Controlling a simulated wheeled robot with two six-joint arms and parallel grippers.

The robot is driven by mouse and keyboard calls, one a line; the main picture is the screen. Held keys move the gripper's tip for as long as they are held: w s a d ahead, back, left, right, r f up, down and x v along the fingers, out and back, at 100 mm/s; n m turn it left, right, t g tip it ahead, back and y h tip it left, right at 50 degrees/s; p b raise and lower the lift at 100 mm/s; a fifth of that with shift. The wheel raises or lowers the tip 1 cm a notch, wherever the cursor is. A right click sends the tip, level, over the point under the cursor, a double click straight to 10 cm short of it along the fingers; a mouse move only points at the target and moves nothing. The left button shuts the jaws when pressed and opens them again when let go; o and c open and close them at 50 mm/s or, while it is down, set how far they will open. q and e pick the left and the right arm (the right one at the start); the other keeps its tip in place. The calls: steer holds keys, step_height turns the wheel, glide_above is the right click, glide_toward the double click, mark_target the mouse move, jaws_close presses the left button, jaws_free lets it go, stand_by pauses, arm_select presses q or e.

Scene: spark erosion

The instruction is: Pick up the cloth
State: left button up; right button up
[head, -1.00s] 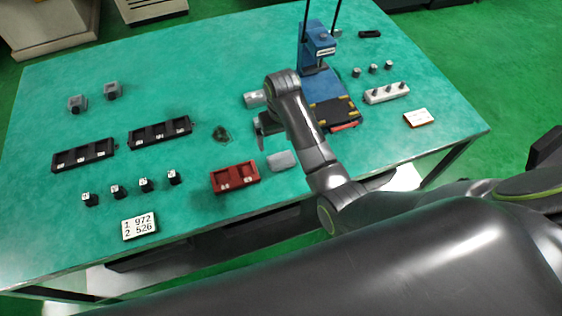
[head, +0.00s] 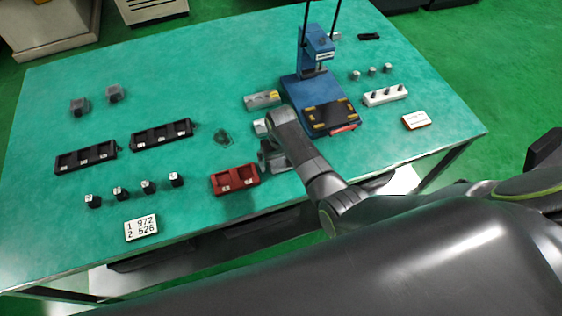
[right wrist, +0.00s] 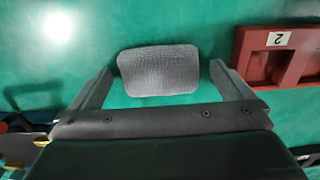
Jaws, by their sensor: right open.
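The cloth (right wrist: 158,70) is a small grey, woven-looking pad with rounded corners, lying flat on the green table top in the right wrist view. My right gripper (right wrist: 160,72) is open, with one finger to the left and one to the right of the cloth, with a gap on each side. In the head view the right gripper (head: 271,156) is low by the table's front part and hides most or all of the cloth. My left gripper is not in view.
A red tray (head: 235,179) lies close beside the right gripper; it also shows in the right wrist view (right wrist: 258,72). A blue press (head: 317,50) stands behind. Black trays (head: 86,157), small blocks and a number card (head: 141,228) lie left. A white-red card (head: 416,120) lies right.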

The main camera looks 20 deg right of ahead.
mark_target(281, 161)
steer(key=c, duration=1)
step_height(281, 161, up, 10)
steer(key=shift+r+b, duration=0.1)
steer(key=shift+b, duration=0.2)
